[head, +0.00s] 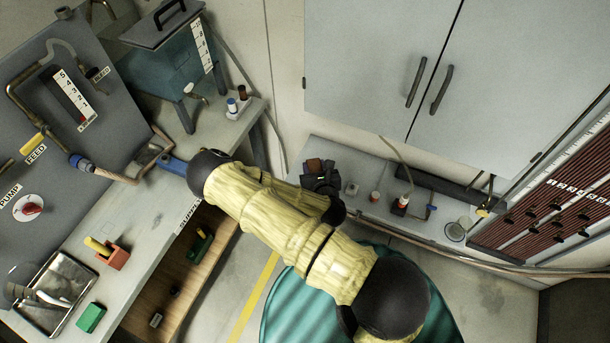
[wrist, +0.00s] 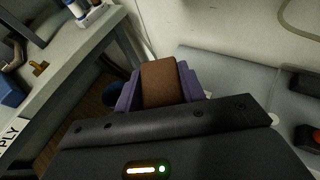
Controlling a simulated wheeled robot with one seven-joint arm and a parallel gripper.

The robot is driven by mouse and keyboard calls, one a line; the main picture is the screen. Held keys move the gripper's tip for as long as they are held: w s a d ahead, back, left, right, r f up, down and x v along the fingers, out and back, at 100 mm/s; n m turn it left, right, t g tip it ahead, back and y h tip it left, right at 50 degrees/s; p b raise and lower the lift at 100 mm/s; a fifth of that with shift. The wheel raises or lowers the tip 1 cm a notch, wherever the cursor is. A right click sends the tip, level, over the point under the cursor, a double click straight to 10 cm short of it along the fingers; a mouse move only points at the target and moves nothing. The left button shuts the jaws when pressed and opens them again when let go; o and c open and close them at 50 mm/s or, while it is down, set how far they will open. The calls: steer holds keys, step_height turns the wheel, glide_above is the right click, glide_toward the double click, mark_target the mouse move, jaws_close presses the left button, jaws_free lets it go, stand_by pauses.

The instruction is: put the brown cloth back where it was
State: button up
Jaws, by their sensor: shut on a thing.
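The brown cloth (wrist: 162,84) is between the two purple fingers of my gripper (wrist: 158,88) in the wrist view. The fingers are shut on it, and it looks folded into a thick block. In the head view a brown patch of the cloth (head: 313,165) shows at the far end of my dark gripper (head: 320,180), near the left end of the grey back counter (head: 385,214). I cannot tell from these frames whether the cloth touches the counter. My gripper hides its lower part.
The left bench (head: 155,200) holds an orange block (head: 113,257), a green block (head: 90,318) and a metal tray (head: 55,290). Grey cabinet doors (head: 370,60) hang above.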

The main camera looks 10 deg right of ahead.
steer(key=w+f+m+g+h+b, duration=0.2)
steer(key=w+f+m+h+b, duration=0.5)
steer(key=b, duration=2.3)
steer(key=w+f, duration=0.6)
steer(key=w, duration=0.1)
steer(key=shift+w+g+h, duration=0.15)
steer(key=shift+g+h, duration=0.15)
steer(key=shift+g, duration=0.1)
steer(key=shift+f, duration=0.1)
step_height(320, 180, down, 6)
steer(key=shift+f+b, duration=0.1)
steer(key=shift+b, duration=0.25)
steer(key=shift+f, duration=1.8)
